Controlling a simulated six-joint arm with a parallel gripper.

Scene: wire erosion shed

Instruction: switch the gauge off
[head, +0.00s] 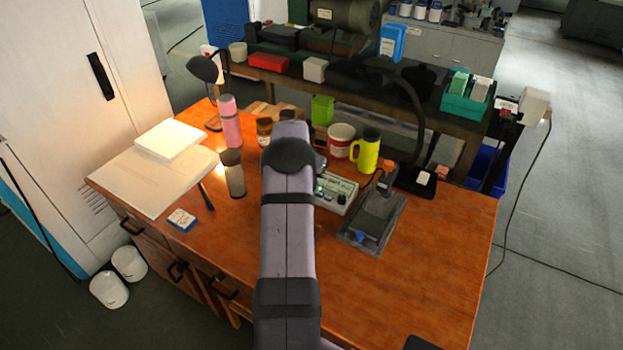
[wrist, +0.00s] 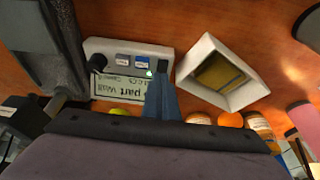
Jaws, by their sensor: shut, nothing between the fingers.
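The gauge (wrist: 108,48) is a pale box with a display (wrist: 118,88), a black knob (wrist: 97,62), a grey button (wrist: 122,60), a blue button (wrist: 141,62), a lit green lamp (wrist: 149,73) and a dark switch-like part (wrist: 163,66) at one end. It also shows on the bench in the head view (head: 345,185), partly behind my arm. My gripper (wrist: 161,80) is shut and empty, its tips beside the green lamp and the dark part. I cannot tell whether they touch. My arm hides the gripper in the head view.
A grey fixture (head: 375,215) stands close beside the gauge. A white open box (wrist: 202,55) with a yellowish inside sits on its other side. A yellow mug (head: 366,152) and red-white tin (head: 341,140) stand behind. The bench's front right (head: 420,285) is clear.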

